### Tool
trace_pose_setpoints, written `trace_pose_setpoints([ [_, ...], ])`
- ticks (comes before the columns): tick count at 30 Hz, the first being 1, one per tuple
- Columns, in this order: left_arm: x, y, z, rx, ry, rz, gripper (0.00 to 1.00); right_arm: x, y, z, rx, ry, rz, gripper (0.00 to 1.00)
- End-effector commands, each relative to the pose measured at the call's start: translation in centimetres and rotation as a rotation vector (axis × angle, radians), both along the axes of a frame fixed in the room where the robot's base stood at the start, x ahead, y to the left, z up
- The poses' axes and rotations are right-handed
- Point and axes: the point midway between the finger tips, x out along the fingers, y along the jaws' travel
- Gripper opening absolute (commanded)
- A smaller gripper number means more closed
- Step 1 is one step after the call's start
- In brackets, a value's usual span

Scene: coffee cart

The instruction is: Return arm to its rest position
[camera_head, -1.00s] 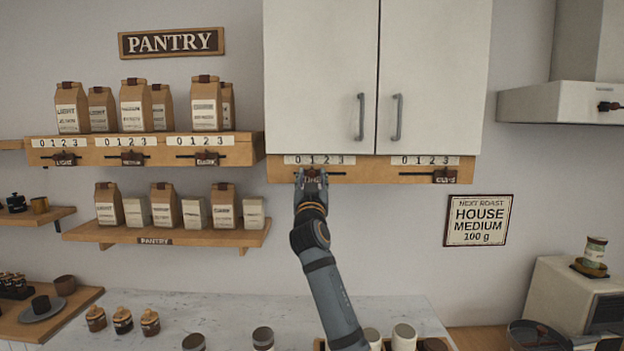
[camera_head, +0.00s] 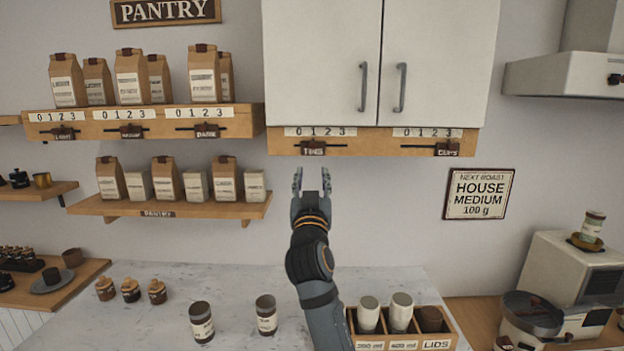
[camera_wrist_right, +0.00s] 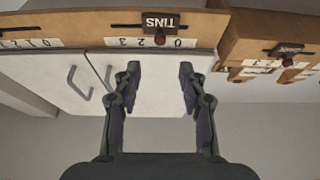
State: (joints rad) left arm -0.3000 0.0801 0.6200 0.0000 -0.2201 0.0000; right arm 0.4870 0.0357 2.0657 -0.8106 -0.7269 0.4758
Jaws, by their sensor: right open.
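My right gripper (camera_head: 311,182) is open and empty, with its fingers pointing up, in front of the wall below the cabinet's counter rail. My left gripper is not in view.
A wooden lids-and-cups box (camera_head: 437,345) stands beside my forearm. The pantry shelf (camera_head: 190,209) is to the left. The white cabinet (camera_head: 320,60) hangs above.

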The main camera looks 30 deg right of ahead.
Motion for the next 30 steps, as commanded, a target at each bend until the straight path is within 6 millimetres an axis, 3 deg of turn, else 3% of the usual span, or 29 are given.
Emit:
trace_pose_setpoints([
  [8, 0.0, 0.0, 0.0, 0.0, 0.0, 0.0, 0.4, 0.0, 0.0, -0.2, 0.001, 0.004, 0.001, 0.42],
  [11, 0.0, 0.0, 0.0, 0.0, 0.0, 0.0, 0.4, 0.1, -0.1, -2.8, 0.02, 0.067, 0.004, 0.42],
  [14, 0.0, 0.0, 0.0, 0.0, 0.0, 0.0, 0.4, -0.2, -0.2, -9.4, 0.069, 0.224, 0.019, 0.42],
  [17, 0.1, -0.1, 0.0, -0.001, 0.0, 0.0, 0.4, -2.0, 0.2, -18.1, 0.129, 0.45, 0.045, 0.42],
  [21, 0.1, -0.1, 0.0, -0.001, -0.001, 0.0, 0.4, -7.0, 1.7, -29.5, 0.2, 0.782, 0.106, 0.42],
  [24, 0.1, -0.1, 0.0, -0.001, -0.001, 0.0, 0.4, -11.5, 3.2, -35.7, 0.236, 0.998, 0.156, 0.42],
  [27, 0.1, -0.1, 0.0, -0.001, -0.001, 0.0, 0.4, -15.8, 4.5, -40.1, 0.263, 1.173, 0.208, 0.42],
  [30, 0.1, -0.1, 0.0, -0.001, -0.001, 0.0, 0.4, -19.8, 5.8, -43.2, 0.283, 1.315, 0.255, 0.42],
])
